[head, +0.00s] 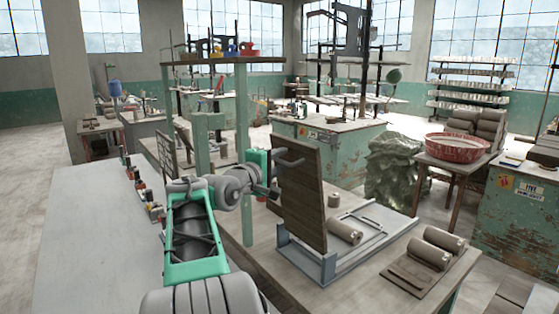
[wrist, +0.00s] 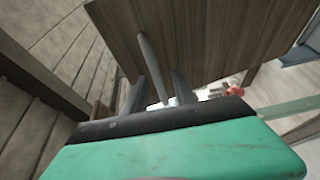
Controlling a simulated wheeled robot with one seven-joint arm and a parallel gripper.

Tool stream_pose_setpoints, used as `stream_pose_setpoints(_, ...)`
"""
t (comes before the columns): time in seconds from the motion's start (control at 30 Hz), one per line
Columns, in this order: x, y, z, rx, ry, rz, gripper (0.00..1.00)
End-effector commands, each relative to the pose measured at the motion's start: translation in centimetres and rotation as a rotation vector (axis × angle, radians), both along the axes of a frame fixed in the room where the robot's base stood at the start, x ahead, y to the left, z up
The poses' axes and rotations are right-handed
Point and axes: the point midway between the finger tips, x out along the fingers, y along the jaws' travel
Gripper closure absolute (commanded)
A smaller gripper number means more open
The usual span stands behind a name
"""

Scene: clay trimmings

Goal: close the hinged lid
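The hinged lid (head: 303,195) is a dark brown wooden panel. It stands nearly upright at the left side of a low grey frame (head: 325,271) on the table. It also fills the upper part of the wrist view (wrist: 205,40). My gripper (head: 274,176) is at the lid's left face, near its upper part. In the wrist view a grey rod (wrist: 150,62) runs across the lid and passes between my two fingers (wrist: 158,90). The fingers are apart, with gaps beside the rod, so it does not look clamped. The hinge itself is hard to make out.
A clay roll (head: 345,232) lies within the grey frame, right of the lid. Two more rolls (head: 430,253) lie on a board at the right. A small cylinder (head: 334,200) stands behind. A green post (head: 243,150) rises close to my arm. A pale table (head: 90,230) is at left.

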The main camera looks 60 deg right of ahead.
Motion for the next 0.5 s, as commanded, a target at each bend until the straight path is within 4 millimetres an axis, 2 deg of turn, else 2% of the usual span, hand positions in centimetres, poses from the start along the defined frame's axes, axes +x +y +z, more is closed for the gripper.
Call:
stream_pose_setpoints(0.13,0.02,0.04,-0.02,0.000,-0.001,0.001,0.67)
stream_pose_setpoints(0.5,0.04,0.07,-0.03,0.001,-0.001,0.001,0.98)
